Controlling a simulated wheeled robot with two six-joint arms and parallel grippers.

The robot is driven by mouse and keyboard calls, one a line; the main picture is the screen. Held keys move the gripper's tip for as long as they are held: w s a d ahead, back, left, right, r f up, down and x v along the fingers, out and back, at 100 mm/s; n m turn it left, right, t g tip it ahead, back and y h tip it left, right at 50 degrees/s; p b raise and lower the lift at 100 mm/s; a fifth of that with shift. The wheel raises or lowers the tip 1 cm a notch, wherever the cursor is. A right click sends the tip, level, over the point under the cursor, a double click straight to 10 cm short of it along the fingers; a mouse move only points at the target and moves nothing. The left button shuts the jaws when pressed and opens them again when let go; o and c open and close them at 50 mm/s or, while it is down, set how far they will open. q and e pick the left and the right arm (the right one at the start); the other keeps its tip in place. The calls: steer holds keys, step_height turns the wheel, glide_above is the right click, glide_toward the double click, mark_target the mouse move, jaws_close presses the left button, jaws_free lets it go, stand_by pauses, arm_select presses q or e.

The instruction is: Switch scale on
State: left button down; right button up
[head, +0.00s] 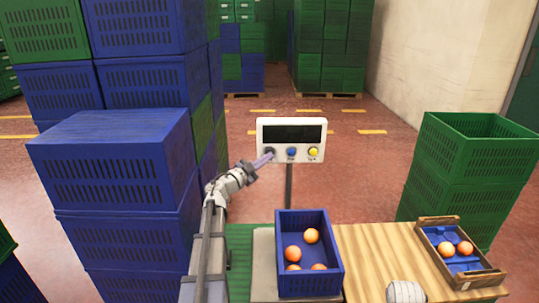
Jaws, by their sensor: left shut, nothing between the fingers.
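The scale's display unit (316,154) is a white panel on a dark post, facing me, and its screen (292,133) is dark with no digits showing. Below the screen are a dark button at the left, a blue button (292,152) in the middle and a yellow button (313,152) at the right. My left gripper (266,157) is shut and empty, with its fingertips at the dark left button and partly covering it. I cannot tell whether they touch it. My right gripper is not in view.
A blue crate (338,265) with a few oranges stands on the scale plate (263,262). On the wooden table (378,250), a wooden-ended tray (439,222) holds two oranges at the right. Blue crates (112,150) stack close left; green crates (456,165) stand right.

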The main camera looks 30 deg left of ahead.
arm_select(q)
steer(key=shift+w+a, duration=0.1)
steer(key=shift+w, duration=0.1)
steer(key=shift+s, duration=0.15)
stand_by(0.3)
steer(key=shift+s+d, duration=0.55)
steer(key=shift+s, duration=0.2)
steer(key=s+d, duration=0.1)
steer(key=s, duration=0.1)
steer(key=s+d, duration=0.1)
steer(key=s, duration=0.1)
steer(key=shift+s+d, duration=0.1)
steer(key=shift+d, duration=0.2)
stand_by(0.8)
